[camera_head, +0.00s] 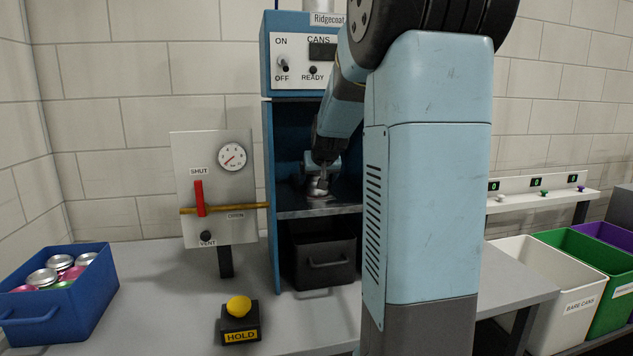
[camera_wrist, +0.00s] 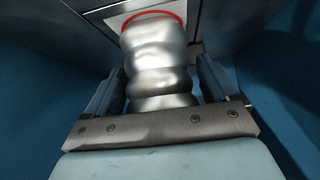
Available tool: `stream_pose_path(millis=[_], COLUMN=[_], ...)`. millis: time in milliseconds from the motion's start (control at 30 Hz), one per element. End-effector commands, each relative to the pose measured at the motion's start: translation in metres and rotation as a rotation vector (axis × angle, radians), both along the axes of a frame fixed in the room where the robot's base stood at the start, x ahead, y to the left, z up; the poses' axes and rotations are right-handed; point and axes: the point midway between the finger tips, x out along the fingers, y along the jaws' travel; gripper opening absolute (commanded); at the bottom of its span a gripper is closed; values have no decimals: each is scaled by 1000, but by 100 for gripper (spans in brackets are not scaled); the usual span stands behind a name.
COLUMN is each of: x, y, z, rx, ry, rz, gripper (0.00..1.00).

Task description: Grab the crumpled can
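The crumpled can (camera_wrist: 158,72) is bare silver with dented, bulging sides. In the wrist view it stands between the two fingers of my gripper (camera_wrist: 160,88), its far end against a white patch with a red ring. The fingers lie along both sides of the can, with what look like narrow gaps, so my gripper appears open around it. In the head view my gripper (camera_head: 319,183) is inside the blue machine (camera_head: 269,150), low over its shelf (camera_head: 300,211). The can shows there only as a small bright patch under the gripper, mostly hidden.
The machine's walls stand close around my gripper. A black bin (camera_head: 322,262) sits below the shelf. To the left are the valve panel (camera_head: 213,150), the yellow HOLD button (camera_head: 239,306) and a blue crate of cans (camera_head: 70,318). White (camera_head: 540,300), green and purple bins stand at right.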

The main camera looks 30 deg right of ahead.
Motion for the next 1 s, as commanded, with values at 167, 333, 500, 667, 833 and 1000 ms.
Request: stream_pose_path(millis=[167, 333, 500, 667, 833, 1000], x=[0, 0, 0, 0, 0, 0], y=[0, 0, 0, 0, 0, 0], z=[0, 0, 0, 0, 4, 19], rx=[0, 0, 0, 0, 0, -1], ry=[0, 0, 0, 0, 0, -2], rz=[0, 0, 0, 0, 0, 1], gripper=[70, 53, 37, 37, 37, 37])
